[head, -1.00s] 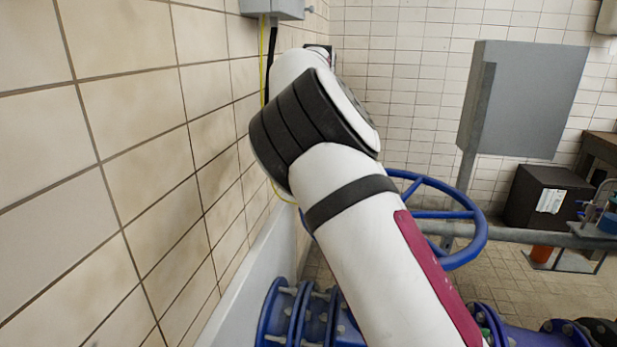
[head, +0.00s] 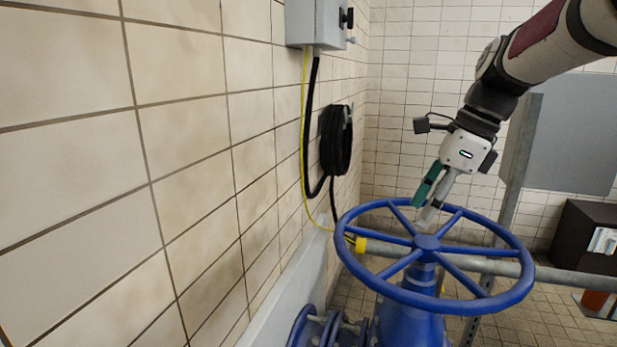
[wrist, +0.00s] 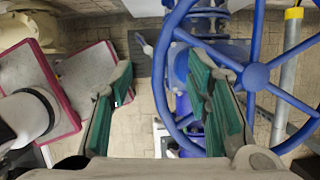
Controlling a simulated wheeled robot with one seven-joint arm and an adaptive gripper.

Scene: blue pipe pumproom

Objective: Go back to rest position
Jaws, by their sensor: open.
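My gripper (head: 428,202) is at the upper right of the head view, at the end of my arm, which comes in from the top right corner. Its fingers point down and appear over the blue handwheel (head: 520,267). The blue handwheel also shows in the wrist view (wrist: 255,76), partly behind the right finger. I cannot tell whether the fingers touch the wheel.
A tiled wall runs along the left, with a grey box (head: 314,22) and a coiled black hose (head: 336,140). A grey panel (head: 567,130) stands behind my arm. A grey pipe (head: 565,277) with a yellow band crosses behind the wheel. A dark cabinet (head: 578,243) stands right.

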